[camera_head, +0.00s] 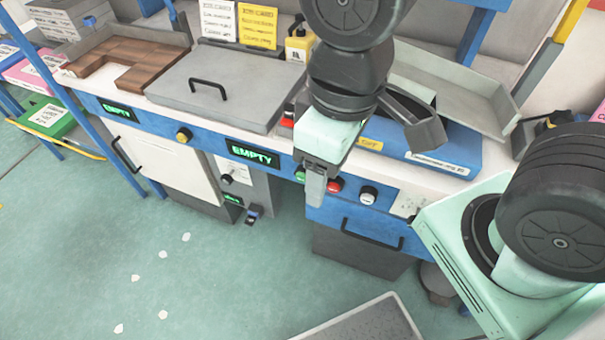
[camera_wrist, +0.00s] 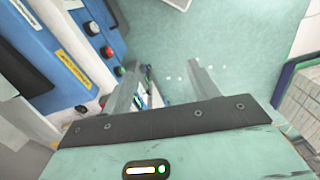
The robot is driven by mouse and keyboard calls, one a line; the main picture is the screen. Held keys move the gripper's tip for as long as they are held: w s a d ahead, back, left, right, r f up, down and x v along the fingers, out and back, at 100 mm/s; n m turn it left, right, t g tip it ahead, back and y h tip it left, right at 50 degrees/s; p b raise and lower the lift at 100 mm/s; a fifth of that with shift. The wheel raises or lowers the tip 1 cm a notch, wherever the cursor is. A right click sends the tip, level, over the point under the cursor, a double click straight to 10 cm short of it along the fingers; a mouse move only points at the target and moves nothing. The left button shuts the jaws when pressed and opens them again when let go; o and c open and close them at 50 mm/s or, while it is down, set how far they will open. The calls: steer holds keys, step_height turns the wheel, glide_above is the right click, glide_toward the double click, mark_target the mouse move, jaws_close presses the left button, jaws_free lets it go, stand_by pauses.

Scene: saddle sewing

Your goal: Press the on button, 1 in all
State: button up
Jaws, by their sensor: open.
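A green button (camera_head: 299,175), most likely the on button, sits on the blue front panel of the bench, partly hidden behind my gripper (camera_head: 314,188) in the head view. In the wrist view the green button (camera_wrist: 119,71) shows just left of my left finger. A red button (camera_head: 335,185) is beside it; it also shows in the wrist view (camera_wrist: 107,52). My gripper (camera_wrist: 166,70) points down in front of the panel. Its two fingers are apart with nothing between them. Whether a finger touches the green button I cannot tell.
A black-and-white knob (camera_head: 368,195) is right of the red button. Below is a blue drawer (camera_head: 345,228) with a dark handle.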

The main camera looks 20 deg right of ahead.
jaws_close()
stand_by(1.9)
